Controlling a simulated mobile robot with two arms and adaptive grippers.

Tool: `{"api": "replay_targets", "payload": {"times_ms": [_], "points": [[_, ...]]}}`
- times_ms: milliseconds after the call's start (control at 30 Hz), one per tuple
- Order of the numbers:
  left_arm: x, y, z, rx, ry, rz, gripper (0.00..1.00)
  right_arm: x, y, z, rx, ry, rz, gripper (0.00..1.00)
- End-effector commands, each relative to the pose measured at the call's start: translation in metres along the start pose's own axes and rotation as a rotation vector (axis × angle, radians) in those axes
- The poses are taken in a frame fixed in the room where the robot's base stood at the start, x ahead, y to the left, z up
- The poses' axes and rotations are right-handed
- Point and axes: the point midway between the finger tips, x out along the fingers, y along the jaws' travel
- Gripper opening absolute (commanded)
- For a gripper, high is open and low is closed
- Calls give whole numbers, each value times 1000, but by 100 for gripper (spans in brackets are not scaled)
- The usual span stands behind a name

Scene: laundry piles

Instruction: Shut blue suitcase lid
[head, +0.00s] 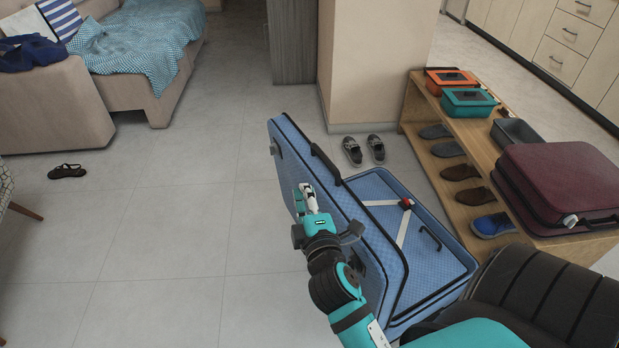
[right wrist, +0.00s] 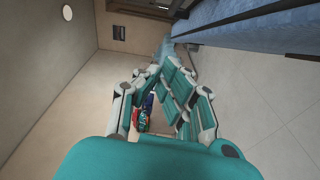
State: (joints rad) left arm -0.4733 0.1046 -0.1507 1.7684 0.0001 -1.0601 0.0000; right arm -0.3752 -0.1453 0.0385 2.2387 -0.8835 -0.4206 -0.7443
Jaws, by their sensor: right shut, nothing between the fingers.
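The blue suitcase (head: 430,262) lies on the floor with its lid (head: 362,225) standing open at a steep tilt. Straps with a red buckle cross the inside of its base. My right gripper (head: 306,190) is shut and empty on the left, outer side of the lid and overlaps it in the head view. I cannot tell whether it touches the lid. In the right wrist view my right gripper (right wrist: 165,82) has part of the blue suitcase (right wrist: 255,18) at the upper right. My left gripper is not in view.
A wooden shoe rack (head: 447,135) stands right of the suitcase, with a maroon suitcase (head: 560,180) and small boxes on top. Grey shoes (head: 363,150) are on the floor behind the suitcase. The tiled floor to the left is mostly clear, up to a sofa (head: 130,55).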

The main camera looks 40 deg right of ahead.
Motion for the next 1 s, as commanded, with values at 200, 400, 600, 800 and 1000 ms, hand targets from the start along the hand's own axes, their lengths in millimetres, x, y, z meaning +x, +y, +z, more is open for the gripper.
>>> {"api": "replay_targets", "payload": {"times_ms": [200,400,600,800,1000], "points": [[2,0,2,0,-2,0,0,30,5,0,-4,-1,10,0],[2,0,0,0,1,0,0,74,4,0,-4,0,8,0],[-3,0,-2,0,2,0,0,102,3,14,-7,-2,5,0],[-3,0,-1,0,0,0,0,106,2,34,-2,-1,4,0],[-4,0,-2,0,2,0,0,107,3,39,1,0,4,0]]}}
